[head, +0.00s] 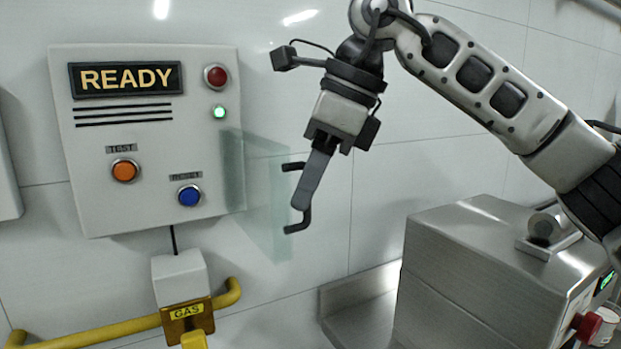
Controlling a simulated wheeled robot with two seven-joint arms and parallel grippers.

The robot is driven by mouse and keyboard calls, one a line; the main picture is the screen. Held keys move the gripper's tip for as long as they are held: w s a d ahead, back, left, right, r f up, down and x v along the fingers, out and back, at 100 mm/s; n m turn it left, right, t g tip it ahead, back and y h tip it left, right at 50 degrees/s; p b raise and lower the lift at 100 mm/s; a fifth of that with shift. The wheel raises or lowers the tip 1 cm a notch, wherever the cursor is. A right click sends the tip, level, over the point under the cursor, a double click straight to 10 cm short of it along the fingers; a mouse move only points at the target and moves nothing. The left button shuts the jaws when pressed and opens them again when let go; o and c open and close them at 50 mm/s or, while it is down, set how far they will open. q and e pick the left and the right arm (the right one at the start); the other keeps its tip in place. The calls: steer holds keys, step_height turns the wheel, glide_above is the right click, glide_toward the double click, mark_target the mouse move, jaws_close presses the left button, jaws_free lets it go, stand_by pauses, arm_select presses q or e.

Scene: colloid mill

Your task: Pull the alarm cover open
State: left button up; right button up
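The alarm cover (262,195) is a clear, greenish pane at the right side of the grey READY panel (145,215). It stands out from the panel, swung partly open, clear of the two buttons. A black bracket handle (297,227) is at its free right edge; its upper post shows too. My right gripper (306,198) reaches down to this handle, and its grey finger lies over the handle's middle bar, hiding it. Only the near finger shows; the gripper appears shut on the handle. My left gripper is not in view.
The panel has an orange button (125,170), a blue button (189,195), a red lamp (216,76) and a lit green lamp (219,112). A yellow gas pipe (95,329) runs below. A steel machine (480,262) with a red knob stands at lower right.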

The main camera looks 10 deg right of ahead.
arm_select(q)
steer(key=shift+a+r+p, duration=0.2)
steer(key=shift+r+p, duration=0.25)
steer(key=shift+p, duration=0.65)
arm_select(e)
steer(key=v, duration=1.6)
steer(key=shift+a, duration=0.1)
